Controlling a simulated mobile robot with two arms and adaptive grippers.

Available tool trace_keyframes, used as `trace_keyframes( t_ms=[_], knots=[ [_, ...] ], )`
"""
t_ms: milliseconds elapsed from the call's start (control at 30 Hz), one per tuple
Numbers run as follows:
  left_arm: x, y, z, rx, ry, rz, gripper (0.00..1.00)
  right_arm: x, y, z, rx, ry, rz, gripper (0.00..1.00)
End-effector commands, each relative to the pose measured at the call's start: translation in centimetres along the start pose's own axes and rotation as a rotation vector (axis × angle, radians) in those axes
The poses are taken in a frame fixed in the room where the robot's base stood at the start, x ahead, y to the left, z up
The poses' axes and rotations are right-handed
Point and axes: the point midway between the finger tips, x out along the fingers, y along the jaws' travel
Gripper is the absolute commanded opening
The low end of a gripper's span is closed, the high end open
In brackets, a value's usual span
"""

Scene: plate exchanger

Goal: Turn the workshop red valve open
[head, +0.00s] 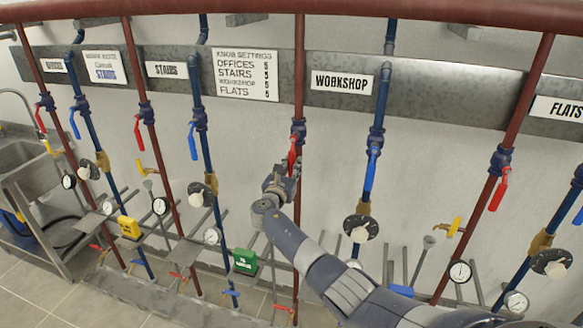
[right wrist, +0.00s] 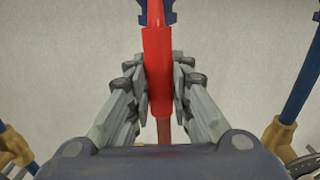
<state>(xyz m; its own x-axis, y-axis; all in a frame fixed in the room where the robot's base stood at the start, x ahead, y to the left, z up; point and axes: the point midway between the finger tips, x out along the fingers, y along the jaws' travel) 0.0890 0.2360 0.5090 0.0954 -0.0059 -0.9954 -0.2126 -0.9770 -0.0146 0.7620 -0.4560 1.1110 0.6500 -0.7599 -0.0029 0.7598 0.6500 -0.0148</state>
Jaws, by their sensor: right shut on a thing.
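The workshop red valve handle (head: 292,155) hangs on the red pipe just left of the WORKSHOP label (head: 342,82). It points down along the pipe, slightly tilted. My right gripper (head: 284,178) is at its lower part. In the right wrist view the red handle (right wrist: 158,65) lies between the two fingers of my right gripper (right wrist: 163,85), which are closed on it from both sides. The handle's lower end shows between the fingers, with the red pipe behind it. My left gripper is in neither view.
A blue-handled valve (head: 371,168) is on the blue pipe to the right, with a black round dial (head: 360,228) below. A large red pipe (head: 440,10) crosses the top. A sink (head: 18,153) stands at far left.

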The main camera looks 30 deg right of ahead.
Motion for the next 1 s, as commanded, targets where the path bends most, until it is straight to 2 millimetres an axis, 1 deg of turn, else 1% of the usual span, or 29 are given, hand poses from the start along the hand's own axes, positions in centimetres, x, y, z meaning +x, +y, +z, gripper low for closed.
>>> trace_keyframes(
  t_ms=[33, 67, 100, 167, 533, 667, 833, 1000],
  knots=[
    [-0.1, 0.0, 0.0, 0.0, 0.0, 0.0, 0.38, 0.4, -0.3, 1.0, -0.006, -0.017, -0.006, 0.0],
    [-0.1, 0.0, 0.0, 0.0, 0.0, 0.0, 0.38, 0.4, -0.3, 1.0, -0.006, -0.017, -0.006, 0.0],
    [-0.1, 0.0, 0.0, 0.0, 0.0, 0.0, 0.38, 0.4, -0.3, 1.0, -0.005, -0.017, -0.006, 0.27],
    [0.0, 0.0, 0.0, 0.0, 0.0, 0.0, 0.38, 0.4, -0.3, 1.0, -0.004, -0.016, -0.006, 0.4],
    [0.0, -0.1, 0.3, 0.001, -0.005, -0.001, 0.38, 0.0, -0.1, 0.4, -0.002, -0.007, -0.002, 0.41],
    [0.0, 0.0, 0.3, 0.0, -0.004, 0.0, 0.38, -0.7, 0.0, 0.3, -0.001, -0.007, -0.001, 0.41],
    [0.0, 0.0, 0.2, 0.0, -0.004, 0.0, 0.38, -2.9, -0.1, 0.2, 0.0, -0.006, -0.001, 0.41],
    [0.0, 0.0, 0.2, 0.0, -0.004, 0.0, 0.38, -6.1, -0.1, 0.2, 0.001, -0.005, -0.001, 0.41]
  ],
)
